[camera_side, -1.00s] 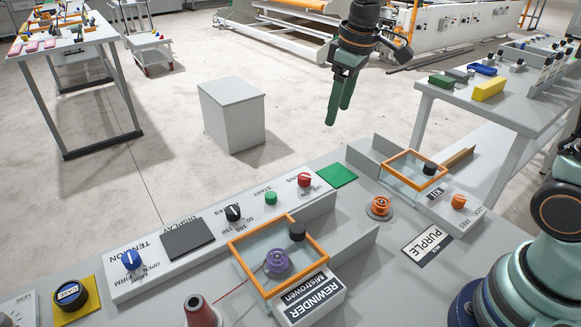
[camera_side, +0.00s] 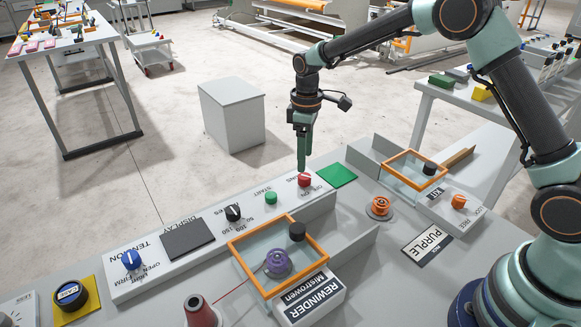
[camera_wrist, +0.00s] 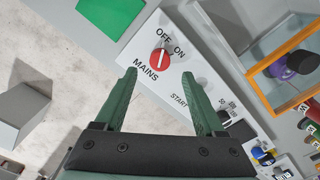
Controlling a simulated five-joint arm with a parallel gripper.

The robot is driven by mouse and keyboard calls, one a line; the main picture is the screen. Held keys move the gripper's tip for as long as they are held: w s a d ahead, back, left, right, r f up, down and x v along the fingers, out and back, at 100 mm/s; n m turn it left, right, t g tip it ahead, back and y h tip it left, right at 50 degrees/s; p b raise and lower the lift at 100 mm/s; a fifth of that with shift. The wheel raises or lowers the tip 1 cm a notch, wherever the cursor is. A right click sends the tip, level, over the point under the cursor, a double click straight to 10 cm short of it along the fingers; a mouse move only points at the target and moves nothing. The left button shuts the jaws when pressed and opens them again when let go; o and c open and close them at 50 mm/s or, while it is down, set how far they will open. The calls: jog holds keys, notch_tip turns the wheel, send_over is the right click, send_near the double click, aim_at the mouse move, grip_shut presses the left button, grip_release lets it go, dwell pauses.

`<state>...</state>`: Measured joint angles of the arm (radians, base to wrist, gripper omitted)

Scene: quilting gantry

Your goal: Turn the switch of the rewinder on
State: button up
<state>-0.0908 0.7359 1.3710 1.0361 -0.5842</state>
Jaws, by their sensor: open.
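The rewinder's mains switch is a red round knob (camera_side: 304,180) near the right end of the grey control panel (camera_side: 160,269). In the wrist view the red knob (camera_wrist: 160,60) has a white pointer line and sits by the words OFF, ON and MAINS. The line runs nearly upright, looking closer to OFF than ON. My gripper (camera_side: 301,168) points down just above the knob in the side view. In the wrist view my gripper (camera_wrist: 159,75) is open and empty, with the knob just beyond and between its fingertips. I cannot tell whether they touch it.
On the panel are a green START button (camera_side: 271,198), a black dial (camera_side: 232,212), a dark display (camera_side: 188,239) and a blue tension knob (camera_side: 131,259). A green pad (camera_side: 338,175) lies right of the switch. An orange-framed clear guard (camera_side: 240,254) stands in front.

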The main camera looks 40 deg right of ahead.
aim_at(304, 176)
notch_tip(304, 176, down, 6)
jog(key=shift+f, duration=0.25)
grip_shut()
